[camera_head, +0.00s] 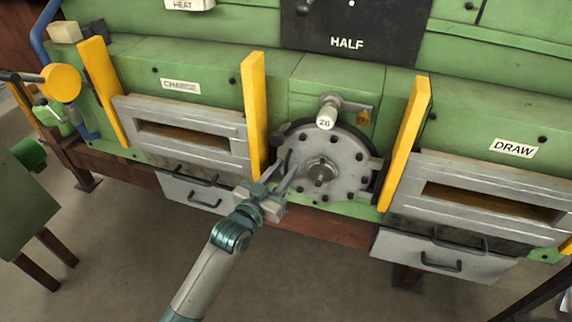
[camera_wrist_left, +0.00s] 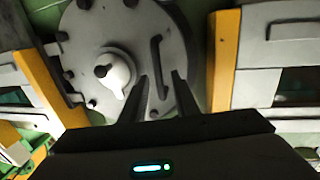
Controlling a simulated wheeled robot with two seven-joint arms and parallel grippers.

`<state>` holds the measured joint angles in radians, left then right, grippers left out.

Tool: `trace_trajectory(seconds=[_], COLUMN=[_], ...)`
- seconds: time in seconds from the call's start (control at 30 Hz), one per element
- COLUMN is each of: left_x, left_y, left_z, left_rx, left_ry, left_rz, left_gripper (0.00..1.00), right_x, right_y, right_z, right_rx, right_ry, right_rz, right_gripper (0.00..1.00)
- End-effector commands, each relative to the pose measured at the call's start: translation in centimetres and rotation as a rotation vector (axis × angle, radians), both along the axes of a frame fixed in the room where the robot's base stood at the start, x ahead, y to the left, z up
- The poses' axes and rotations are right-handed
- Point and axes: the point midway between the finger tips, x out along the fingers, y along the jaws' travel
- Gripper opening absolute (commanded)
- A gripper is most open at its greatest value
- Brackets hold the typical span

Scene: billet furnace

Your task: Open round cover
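The round grey cover (camera_head: 345,178) sits flat in the green furnace front between two yellow posts, with bolts around its rim and a central hub (camera_head: 321,170). In the left wrist view the cover (camera_wrist_left: 130,30) fills the upper left, with its hub (camera_wrist_left: 108,72) and a dark bar handle (camera_wrist_left: 156,52). My left gripper (camera_head: 281,172) is at the cover's lower left edge. Its two fingers are apart, and in the left wrist view the gripper (camera_wrist_left: 159,76) has one finger on each side of the handle's near end. Contact cannot be told. My right gripper is not in view.
Yellow posts (camera_head: 254,115) and (camera_head: 407,145) flank the cover closely. Slotted grey doors stand left (camera_head: 125,106) and right (camera_head: 420,165), with drawers (camera_head: 193,194) and (camera_head: 440,258) below. The floor in front is clear.

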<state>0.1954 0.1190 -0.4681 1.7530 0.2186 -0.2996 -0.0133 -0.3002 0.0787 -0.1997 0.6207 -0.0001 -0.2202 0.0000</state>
Motion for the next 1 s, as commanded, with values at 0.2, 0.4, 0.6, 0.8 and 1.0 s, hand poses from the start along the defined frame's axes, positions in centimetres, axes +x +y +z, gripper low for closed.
trace_trajectory(seconds=[0.2, 0.4, 0.6, 0.8, 1.0], left_x=[0.94, 0.99, 0.97, 0.96, 0.94], left_y=[-0.56, -0.59, -0.58, -0.58, -0.87], left_z=[0.02, -0.02, -0.01, -0.01, -0.03], left_rx=[0.0, 0.0, 0.0, 0.0, 0.0], left_ry=[0.001, 0.0, 0.0, 0.0, 0.001], left_rz=[0.0, 0.0, 0.0, 0.0, 0.001], left_gripper=[0.28, 0.28, 0.02, 0.0, 0.0], right_x=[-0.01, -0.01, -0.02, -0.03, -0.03], right_y=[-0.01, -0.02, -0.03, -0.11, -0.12], right_z=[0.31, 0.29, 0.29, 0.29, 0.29], right_rx=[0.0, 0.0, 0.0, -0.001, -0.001], right_ry=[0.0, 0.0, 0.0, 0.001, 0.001], right_rz=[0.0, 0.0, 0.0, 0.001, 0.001], right_gripper=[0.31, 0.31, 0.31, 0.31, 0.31])
